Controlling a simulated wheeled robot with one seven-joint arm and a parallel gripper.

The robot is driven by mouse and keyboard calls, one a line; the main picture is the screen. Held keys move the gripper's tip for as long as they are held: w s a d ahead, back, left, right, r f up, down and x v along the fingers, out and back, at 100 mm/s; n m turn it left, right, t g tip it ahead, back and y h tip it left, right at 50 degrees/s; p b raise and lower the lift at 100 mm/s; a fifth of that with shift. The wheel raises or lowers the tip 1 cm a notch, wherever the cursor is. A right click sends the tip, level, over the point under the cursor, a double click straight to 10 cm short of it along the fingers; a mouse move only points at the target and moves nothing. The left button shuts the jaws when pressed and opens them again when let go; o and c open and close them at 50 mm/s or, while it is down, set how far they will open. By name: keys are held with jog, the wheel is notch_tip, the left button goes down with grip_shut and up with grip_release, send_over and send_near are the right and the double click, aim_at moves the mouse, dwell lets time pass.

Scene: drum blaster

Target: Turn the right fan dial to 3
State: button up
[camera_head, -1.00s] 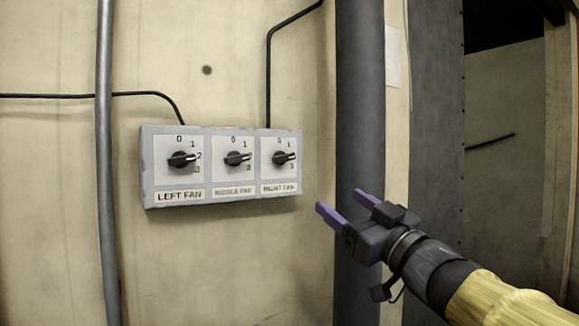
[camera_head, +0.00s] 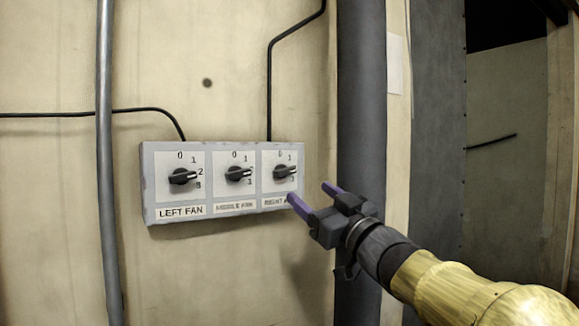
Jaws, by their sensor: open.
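The right fan dial (camera_head: 283,172) is a black knob on a white plate, at the right end of a grey control box (camera_head: 148,216) on the wall. Its pointer lies roughly sideways, toward the right, around the 2 position; the exact mark is hard to read. My gripper (camera_head: 314,195), with two purple fingers, is open and empty. It is just right of and below the right dial, in front of the box's lower right corner. One finger covers part of the RIGHT FAN label. I see no contact with the knob.
The middle fan dial (camera_head: 238,174) and left fan dial (camera_head: 183,176) sit to the left on the same box. A thick grey pipe (camera_head: 361,90) stands to the right, behind my gripper. A thin pipe (camera_head: 105,250) stands at left. Black cables (camera_head: 269,80) run to the box top.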

aim_at(287, 173)
jog(key=p+x, duration=0.4)
jog(key=x, duration=0.5)
jog(key=shift+r, duration=0.1)
jog(key=c, duration=1)
jog(key=shift+m+t+h, duration=0.3)
jog(key=shift+m, duration=0.4)
jog(key=m+h+b, duration=0.1)
jog(key=m, duration=0.2)
jog(key=m+t+h+b, duration=0.1)
jog(key=m, duration=0.2)
jog(key=shift+s+a+t+h, duration=0.1)
jog(key=shift+s+t+h, duration=0.05)
jog(key=shift+t+h, duration=0.15)
jog(key=shift+m+h+b, duration=0.8)
jog(key=shift+m+h, duration=0.4)
jog(key=shift+m, duration=1)
